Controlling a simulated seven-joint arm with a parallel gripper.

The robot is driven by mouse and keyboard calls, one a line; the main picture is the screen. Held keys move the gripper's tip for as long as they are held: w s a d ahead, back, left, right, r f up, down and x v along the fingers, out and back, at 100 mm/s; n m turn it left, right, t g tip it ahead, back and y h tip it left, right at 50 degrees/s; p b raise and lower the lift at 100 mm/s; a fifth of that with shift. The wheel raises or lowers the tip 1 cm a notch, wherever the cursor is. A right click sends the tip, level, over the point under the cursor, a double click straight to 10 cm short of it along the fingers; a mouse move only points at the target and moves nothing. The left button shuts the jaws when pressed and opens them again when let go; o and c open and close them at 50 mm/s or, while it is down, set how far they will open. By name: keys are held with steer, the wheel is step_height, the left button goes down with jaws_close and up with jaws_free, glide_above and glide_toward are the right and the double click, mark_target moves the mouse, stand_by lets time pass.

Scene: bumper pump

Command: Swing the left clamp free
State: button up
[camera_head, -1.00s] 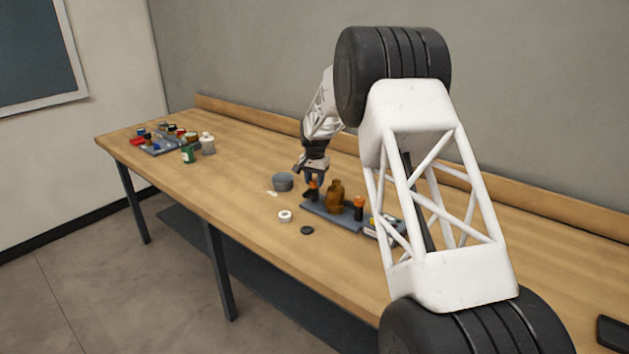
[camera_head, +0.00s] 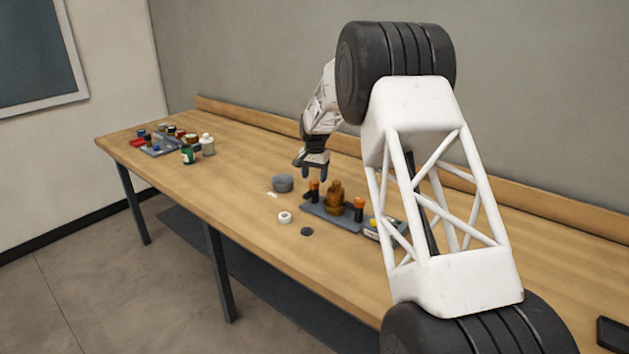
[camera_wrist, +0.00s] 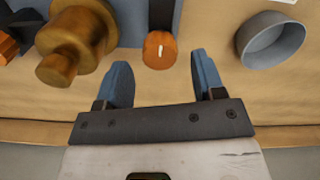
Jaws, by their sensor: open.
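The left clamp (camera_head: 313,192) is a dark post with an orange top, standing at the left end of a grey base plate (camera_head: 345,221). Its orange top with a white mark also shows in the wrist view (camera_wrist: 160,50). The right clamp (camera_head: 359,208), also orange-topped, is on the bottle's other side. My gripper (camera_head: 317,174) is open and empty, just above and behind the left clamp. In the wrist view its blue fingers (camera_wrist: 164,78) are spread, with the orange top beyond the gap, apart from both.
A grey round bowl (camera_head: 283,183) stands left of the plate. A white ring (camera_head: 285,217) and a dark disc (camera_head: 307,231) lie in front. A tray (camera_head: 160,147) with several small items and bottles is at the far left.

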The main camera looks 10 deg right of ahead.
steer(key=shift+r, duration=2.65)
steer(key=shift+s+d+r, duration=0.1)
steer(key=shift+s+r, duration=0.35)
steer(key=s+d+r+n, duration=0.1)
steer(key=s+r, duration=0.4)
steer(key=s, duration=0.5)
steer(key=s+d+r+n+t, duration=0.15)
steer(key=s+r, duration=0.35)
steer(key=s, duration=0.6)
steer(key=s+d+r, duration=0.2)
steer(key=s+r, duration=0.3)
steer(key=s, duration=0.5)
steer(key=s+d+f+n, duration=0.1)
steer(key=s+f, duration=0.2)
steer(key=s, duration=1.5)
steer(key=s+f+n+t, duration=0.1)
steer(key=s+f+n, duration=0.1)
steer(key=s, duration=1.6)
steer(key=shift+d+f, duration=0.35)
steer(key=shift+f, duration=0.4)
